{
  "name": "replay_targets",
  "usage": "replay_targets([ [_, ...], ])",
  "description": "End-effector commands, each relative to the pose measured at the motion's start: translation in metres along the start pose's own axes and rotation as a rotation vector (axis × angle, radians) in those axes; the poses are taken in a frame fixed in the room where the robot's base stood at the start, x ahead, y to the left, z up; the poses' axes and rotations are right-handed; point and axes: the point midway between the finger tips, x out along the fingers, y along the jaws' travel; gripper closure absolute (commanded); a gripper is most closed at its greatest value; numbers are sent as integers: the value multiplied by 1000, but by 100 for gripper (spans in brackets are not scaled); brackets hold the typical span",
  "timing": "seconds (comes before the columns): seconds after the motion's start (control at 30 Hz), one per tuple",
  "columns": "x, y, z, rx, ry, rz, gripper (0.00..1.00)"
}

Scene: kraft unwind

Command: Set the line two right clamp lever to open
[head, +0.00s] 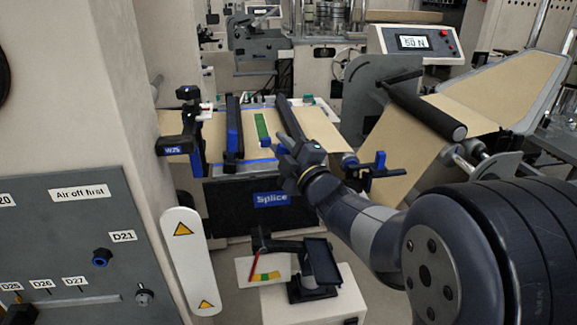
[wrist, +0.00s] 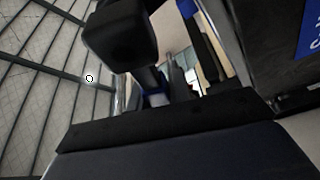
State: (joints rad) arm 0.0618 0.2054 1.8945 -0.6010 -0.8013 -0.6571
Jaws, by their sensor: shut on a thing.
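The splice table, with its blue "Splice" label (head: 271,199), stands at mid-distance in the head view. Two dark clamp bars cross its brown web: the left clamp bar (head: 233,115) and the right clamp bar (head: 289,122). The left clamp lever (head: 233,143) is blue and points toward me. My gripper (head: 291,160) is at the near end of the right bar, shut on the right clamp lever; only a bit of blue (head: 286,139) shows beside the jaws. The lever's angle is hidden. The wrist view shows dark close-up parts, and I cannot tell the lever there.
A blue-and-black bracket (head: 377,167) stands right of the table, close to my arm. A small stand with a black holder (head: 313,267) is below. A grey panel (head: 62,250) fills the lower left. A console display (head: 413,42) is behind, with a brown web (head: 415,135) at right.

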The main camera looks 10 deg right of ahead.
Motion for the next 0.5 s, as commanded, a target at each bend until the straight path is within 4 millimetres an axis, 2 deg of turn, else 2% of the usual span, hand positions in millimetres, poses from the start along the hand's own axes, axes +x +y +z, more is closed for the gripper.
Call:
replay_targets([
  [0.03, -1, -3, 2, 40, 0, 18, 100],
  [0.5, -2, 24, 5, 455, -1, 188, 100],
])
